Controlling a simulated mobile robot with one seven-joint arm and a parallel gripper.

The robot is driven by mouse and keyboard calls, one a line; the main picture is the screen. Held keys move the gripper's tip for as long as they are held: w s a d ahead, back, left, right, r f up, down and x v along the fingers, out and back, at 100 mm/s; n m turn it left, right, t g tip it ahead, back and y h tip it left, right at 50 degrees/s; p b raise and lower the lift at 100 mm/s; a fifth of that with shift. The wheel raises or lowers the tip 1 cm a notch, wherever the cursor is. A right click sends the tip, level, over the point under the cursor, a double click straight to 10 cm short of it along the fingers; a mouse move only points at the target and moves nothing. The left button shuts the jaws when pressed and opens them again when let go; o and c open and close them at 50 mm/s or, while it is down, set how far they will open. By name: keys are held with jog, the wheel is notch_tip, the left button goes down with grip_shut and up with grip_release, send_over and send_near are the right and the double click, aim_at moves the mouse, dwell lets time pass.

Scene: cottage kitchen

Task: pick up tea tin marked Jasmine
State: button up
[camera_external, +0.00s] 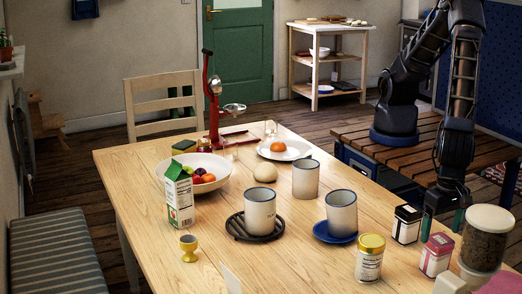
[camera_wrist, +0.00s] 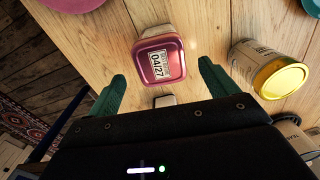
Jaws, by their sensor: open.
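A pink tin (camera_external: 437,256) with a pale label stands near the right edge of the table. In the wrist view its lid (camera_wrist: 160,60) bears a white sticker reading "04/27". A black tin (camera_external: 406,225) with a white label stands just behind it to the left. The name Jasmine is not legible on either tin. My gripper (camera_external: 441,222) is open and empty, pointing down above and behind the pink tin. In the wrist view its green fingertips (camera_wrist: 164,84) lie on either side of the pink tin's near end, apart from it. A small grey-white piece (camera_wrist: 163,101) shows between them, partly hidden.
A yellow-lidded tin (camera_external: 369,260) stands left of the pink tin. A glass jar (camera_external: 485,241) with a white lid stands close on the right. Mugs (camera_external: 341,213), a carton (camera_external: 179,198) and a fruit bowl (camera_external: 222,170) are farther left. The table's middle front is mostly clear.

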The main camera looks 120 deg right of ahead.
aim_at(437, 252)
jog(key=f, duration=0.7)
jog(key=shift+w+a+f, duration=0.1)
jog(key=shift+a+f, duration=0.1)
jog(key=shift+f, duration=0.05)
jog(key=c, duration=1.2)
jog(key=shift+r, duration=0.15)
